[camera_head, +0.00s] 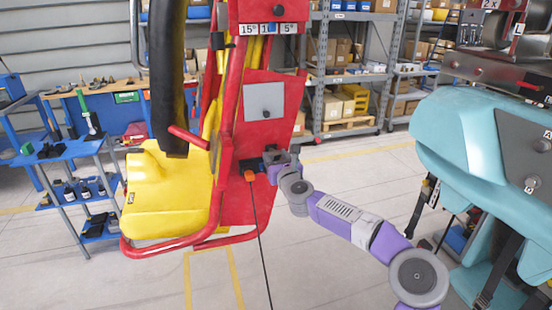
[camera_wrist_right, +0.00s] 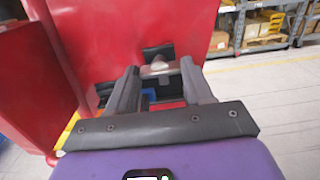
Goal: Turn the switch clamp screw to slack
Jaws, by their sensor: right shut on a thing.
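The red panel (camera_head: 245,195) of the ride car carries a small dark switch fitting (camera_head: 250,164). An orange knob or plug with a black cable (camera_head: 250,177) is just below it. My right gripper (camera_head: 280,158) reaches the fitting's right side from the right. In the right wrist view, the two grey fingers of the gripper (camera_wrist_right: 159,75) are closed on a small light-grey clamp screw (camera_wrist_right: 158,68) in front of a black bracket (camera_wrist_right: 157,52). The fingers hide part of the screw, so its turn angle cannot be told. My left gripper is not in view.
The yellow seat (camera_head: 165,195) and red bars (camera_head: 187,137) stand left of the panel. A grey plate (camera_head: 264,101) is above the fitting. A teal car body (camera_head: 465,130) stands at right. The cable hangs to the floor. Open floor (camera_head: 330,245) lies below the arm.

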